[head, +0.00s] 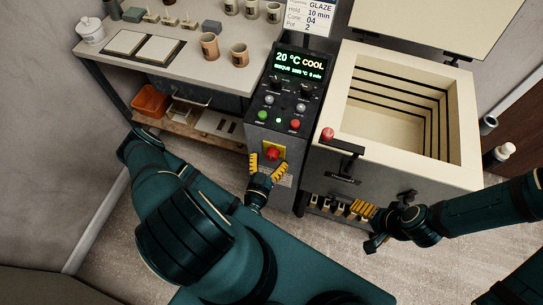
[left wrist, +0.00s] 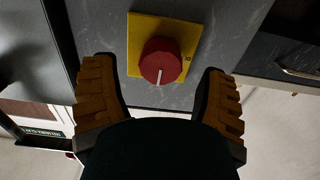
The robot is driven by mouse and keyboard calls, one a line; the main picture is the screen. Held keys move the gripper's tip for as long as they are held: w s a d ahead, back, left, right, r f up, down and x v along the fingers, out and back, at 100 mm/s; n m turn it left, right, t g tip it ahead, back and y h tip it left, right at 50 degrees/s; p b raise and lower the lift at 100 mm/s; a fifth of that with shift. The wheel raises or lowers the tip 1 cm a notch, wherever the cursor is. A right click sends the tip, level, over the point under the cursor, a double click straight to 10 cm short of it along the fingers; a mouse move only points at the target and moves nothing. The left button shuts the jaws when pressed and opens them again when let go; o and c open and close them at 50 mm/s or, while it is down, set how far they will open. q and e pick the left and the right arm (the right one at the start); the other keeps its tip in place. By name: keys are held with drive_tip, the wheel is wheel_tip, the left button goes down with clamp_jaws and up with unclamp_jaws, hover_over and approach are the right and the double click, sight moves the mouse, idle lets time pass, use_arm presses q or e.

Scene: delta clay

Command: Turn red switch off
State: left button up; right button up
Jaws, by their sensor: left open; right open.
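The red switch (head: 272,154) is a round red knob on a yellow square plate, low on the front of the dark control cabinet. In the left wrist view the red switch (left wrist: 160,62) fills the upper middle, with a white line on it pointing down. My left gripper (head: 267,163) is open just in front of the switch. In the left wrist view its yellow-padded fingers (left wrist: 160,92) stand apart, one on each side of the knob; I cannot tell whether they touch it. My right gripper (head: 366,225) is open and empty below the kiln's front.
The control cabinet (head: 284,95) shows "20 °C COOL" and carries small knobs and buttons. The open, empty kiln (head: 398,102) stands to its right, with a red-ended latch handle (head: 328,135) at its front. A table (head: 225,25) with cups stands at left.

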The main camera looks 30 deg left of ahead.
use_arm(q)
drive_tip(key=shift+x, duration=1)
drive_tip(key=c, duration=1.2)
